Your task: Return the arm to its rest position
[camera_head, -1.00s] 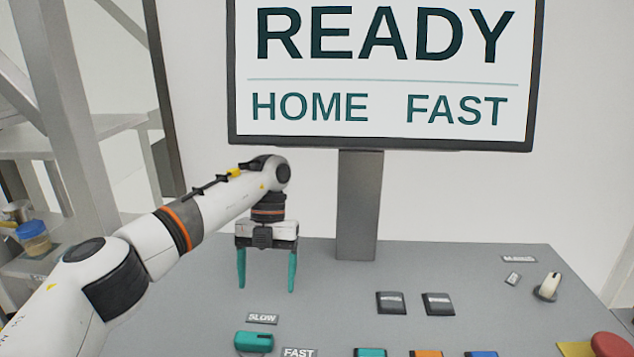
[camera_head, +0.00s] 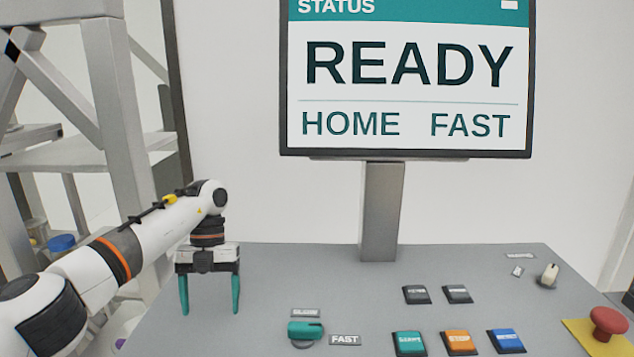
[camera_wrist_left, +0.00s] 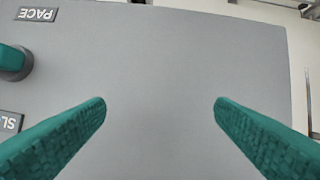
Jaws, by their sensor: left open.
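My left gripper (camera_head: 210,294) hangs fingers down over the left part of the grey panel (camera_head: 260,272). Its two teal fingers are apart with nothing between them; the left wrist view also shows the open fingers (camera_wrist_left: 160,108) over bare panel. A teal selector knob (camera_head: 305,330) is right of and nearer than the gripper, apart from it, beside a FAST label (camera_head: 345,340). The screen (camera_head: 408,85) reads READY, HOME and FAST. My right gripper does not show.
START (camera_head: 409,342), orange (camera_head: 459,341) and blue (camera_head: 506,340) buttons line the front. Two dark buttons (camera_head: 416,294) (camera_head: 457,293) sit behind. A red mushroom button (camera_head: 607,322) and a white toggle (camera_head: 547,275) are at right. A grey post (camera_head: 382,212) holds the screen. Shelving (camera_head: 95,152) stands left.

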